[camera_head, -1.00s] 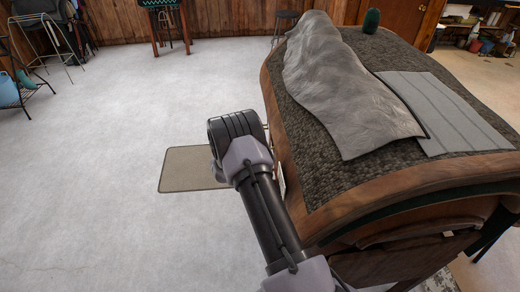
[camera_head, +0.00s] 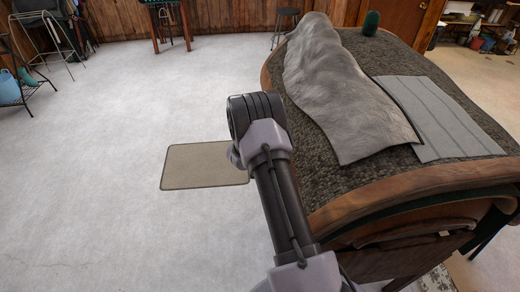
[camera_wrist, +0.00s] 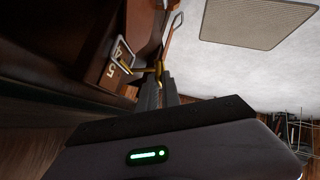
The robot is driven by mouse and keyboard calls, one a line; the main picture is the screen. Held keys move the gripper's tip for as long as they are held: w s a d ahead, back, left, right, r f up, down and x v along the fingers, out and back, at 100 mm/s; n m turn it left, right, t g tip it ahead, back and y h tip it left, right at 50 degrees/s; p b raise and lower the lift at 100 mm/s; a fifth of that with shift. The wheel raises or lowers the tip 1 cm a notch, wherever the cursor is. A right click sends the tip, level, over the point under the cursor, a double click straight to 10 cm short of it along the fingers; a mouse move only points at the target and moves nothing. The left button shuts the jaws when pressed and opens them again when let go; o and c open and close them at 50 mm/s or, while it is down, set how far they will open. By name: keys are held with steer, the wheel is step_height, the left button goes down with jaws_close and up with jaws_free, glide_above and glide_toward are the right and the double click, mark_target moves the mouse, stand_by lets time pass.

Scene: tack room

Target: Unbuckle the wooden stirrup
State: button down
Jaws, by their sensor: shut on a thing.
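In the wrist view, a metal buckle frame (camera_wrist: 123,54) sits against a dark brown face marked with the digits 4 and 5. A thin brass-coloured bar (camera_wrist: 158,70) reaches from the buckle to between my fingertips. My gripper (camera_wrist: 160,78) is shut on this bar's end. A second, pale metal loop (camera_wrist: 173,22) hangs from a brown strap just above. I cannot make out the wooden stirrup for certain. In the head view, my own arm and the wooden stand hide my gripper and the buckle.
The wood-edged stand (camera_head: 420,190) fills the right, with a grey fleece (camera_head: 335,85) and a grey ribbed pad (camera_head: 440,115) on top. A beige floor mat (camera_head: 205,165) lies left of my arm; it also shows in the wrist view (camera_wrist: 255,22). Open floor extends left.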

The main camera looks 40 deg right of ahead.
steer(key=c, duration=1.6)
jaws_free()
steer(key=shift+o, duration=0.2)
steer(key=p+v, duration=0.4)
steer(key=v, duration=1.3)
steer(key=shift+s+a+r, duration=0.1)
